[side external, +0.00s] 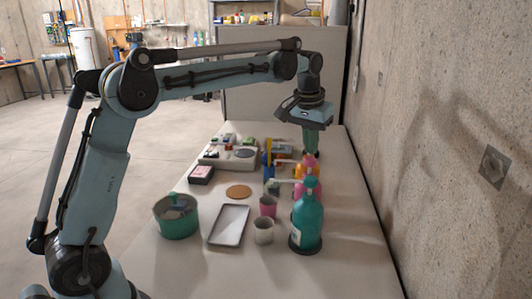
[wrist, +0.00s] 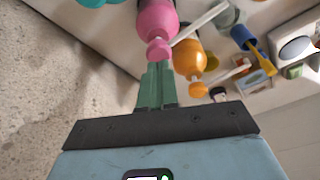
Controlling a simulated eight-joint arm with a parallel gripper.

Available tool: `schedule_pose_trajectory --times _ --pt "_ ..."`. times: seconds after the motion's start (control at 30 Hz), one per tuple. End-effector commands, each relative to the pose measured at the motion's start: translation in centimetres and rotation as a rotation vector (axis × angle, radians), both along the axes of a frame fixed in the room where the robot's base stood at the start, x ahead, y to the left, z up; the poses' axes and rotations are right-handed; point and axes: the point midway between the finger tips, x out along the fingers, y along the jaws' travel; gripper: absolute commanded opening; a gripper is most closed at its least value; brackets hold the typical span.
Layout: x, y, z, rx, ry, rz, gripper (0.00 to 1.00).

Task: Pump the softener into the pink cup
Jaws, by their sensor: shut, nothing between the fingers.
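The pink cup (side external: 268,206) stands on the table, behind a pale cup and left of the teal pump bottle (side external: 307,222). A pink pump bottle (side external: 313,189) stands behind the teal one and is partly hidden by it; its pink head and long white spout also show in the wrist view (wrist: 157,18). An orange pump bottle (wrist: 188,58) is beside it. No label tells me which bottle is softener. My gripper (side external: 310,151) is shut and empty, fingers pointing down just above the pink pump head. I cannot tell whether they touch it.
A pale cup (side external: 263,231), a grey tray (side external: 229,224), a green pot (side external: 176,217) and a round cork mat (side external: 238,191) stand nearby. A blue holder (wrist: 241,36) is near the bottles. A concrete wall (side external: 450,150) runs close along the right.

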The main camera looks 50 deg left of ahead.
Motion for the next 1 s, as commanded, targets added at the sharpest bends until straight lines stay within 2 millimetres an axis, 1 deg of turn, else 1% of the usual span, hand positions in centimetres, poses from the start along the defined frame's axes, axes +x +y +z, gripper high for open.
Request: schedule_pose_trajectory --times 0.57,1.0 --pt "0.0 0.0 -0.1 0.000 0.000 0.000 0.00" --pt "0.0 0.0 -1.4 0.000 0.000 0.000 0.00"
